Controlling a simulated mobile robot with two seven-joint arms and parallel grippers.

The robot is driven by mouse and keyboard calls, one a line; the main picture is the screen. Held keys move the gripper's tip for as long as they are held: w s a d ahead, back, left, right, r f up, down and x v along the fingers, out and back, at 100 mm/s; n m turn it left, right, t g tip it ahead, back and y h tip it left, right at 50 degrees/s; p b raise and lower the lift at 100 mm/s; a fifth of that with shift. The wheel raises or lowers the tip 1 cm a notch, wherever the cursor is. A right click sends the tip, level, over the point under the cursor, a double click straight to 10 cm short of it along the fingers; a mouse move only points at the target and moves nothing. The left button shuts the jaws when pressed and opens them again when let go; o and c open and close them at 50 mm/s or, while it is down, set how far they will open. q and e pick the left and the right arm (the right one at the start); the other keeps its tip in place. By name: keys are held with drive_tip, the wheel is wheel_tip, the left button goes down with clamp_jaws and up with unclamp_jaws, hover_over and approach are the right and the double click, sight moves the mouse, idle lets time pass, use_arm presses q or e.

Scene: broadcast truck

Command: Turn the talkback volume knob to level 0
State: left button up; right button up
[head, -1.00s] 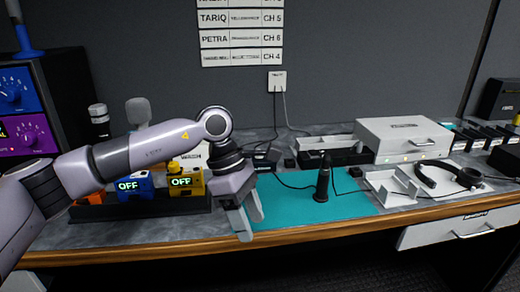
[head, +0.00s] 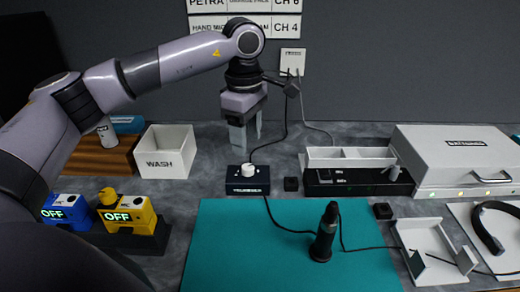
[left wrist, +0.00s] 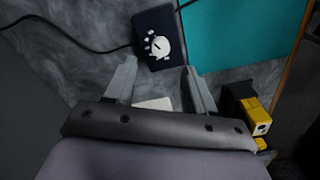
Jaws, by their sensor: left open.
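The talkback volume knob is a white round knob (head: 248,171) on top of a small dark navy box (head: 247,187) behind the teal mat. In the left wrist view the knob (left wrist: 157,46) shows a dark pointer line and white marks around it, too small to read. My left gripper (head: 245,146) points down above and slightly behind the knob, with its fingers apart and nothing between them. In the left wrist view the fingertips (left wrist: 158,72) are apart, with the knob beyond them, not touched. My right gripper is not in view.
A white WASH bin (head: 166,152) stands left of the box. Blue (head: 66,210) and yellow (head: 128,214) OFF units sit front left. A black handheld microphone (head: 324,233) stands on the teal mat (head: 230,250). A cable runs from the box. A white case (head: 455,158) is at right.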

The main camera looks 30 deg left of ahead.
sight(247, 167)
use_arm(q)
drive_tip(key=shift+s+f, duration=0.1)
drive_tip(key=shift+f, duration=3.45)
clamp_jaws()
